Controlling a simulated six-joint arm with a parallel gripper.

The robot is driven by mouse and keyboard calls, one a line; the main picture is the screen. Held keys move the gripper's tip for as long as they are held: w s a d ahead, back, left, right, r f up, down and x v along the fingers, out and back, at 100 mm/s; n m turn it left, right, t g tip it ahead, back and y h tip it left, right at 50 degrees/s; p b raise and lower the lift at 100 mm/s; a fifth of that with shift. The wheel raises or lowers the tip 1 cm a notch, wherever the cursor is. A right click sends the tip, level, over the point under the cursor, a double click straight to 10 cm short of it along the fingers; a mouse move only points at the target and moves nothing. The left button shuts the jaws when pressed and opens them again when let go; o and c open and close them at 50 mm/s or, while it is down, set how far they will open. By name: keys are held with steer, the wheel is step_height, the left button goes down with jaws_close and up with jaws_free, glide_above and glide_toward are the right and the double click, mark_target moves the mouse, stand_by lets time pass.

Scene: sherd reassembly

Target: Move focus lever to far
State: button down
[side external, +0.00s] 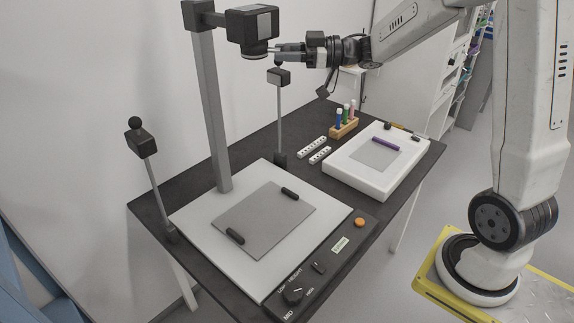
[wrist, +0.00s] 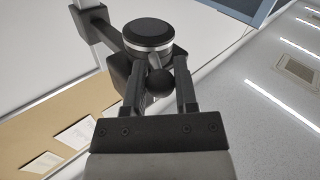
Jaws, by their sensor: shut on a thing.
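The copy-stand camera (side external: 252,27) is a dark box with its round lens (side external: 255,54) facing down, at the top of a grey column. In the wrist view the lens (wrist: 148,30) shows from below with a silver ring. The focus lever (wrist: 158,81) is a short stem with a black ball knob on the near side of the lens. My gripper (side external: 277,51) reaches in from the right at lens height. In the wrist view my gripper (wrist: 157,88) has its fingers on both sides of the knob, shut on it. No far marking is legible.
Two lamps (side external: 141,142) (side external: 279,77) stand beside the column; one lamp head is just below my fingers. Below are the grey baseboard (side external: 200,222), a control panel (side external: 305,285), a white light box (side external: 345,185) and a rack of tubes (side external: 344,130).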

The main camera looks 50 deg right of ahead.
steer(key=shift+w+d+n+g+y, duration=0.15)
steer(key=shift+d+n+g+y, duration=0.05)
steer(key=shift+n+g+y, duration=0.25)
steer(key=shift+c, duration=1.9)
jaws_free()
steer(key=v, duration=0.8)
steer(key=shift+w, duration=0.1)
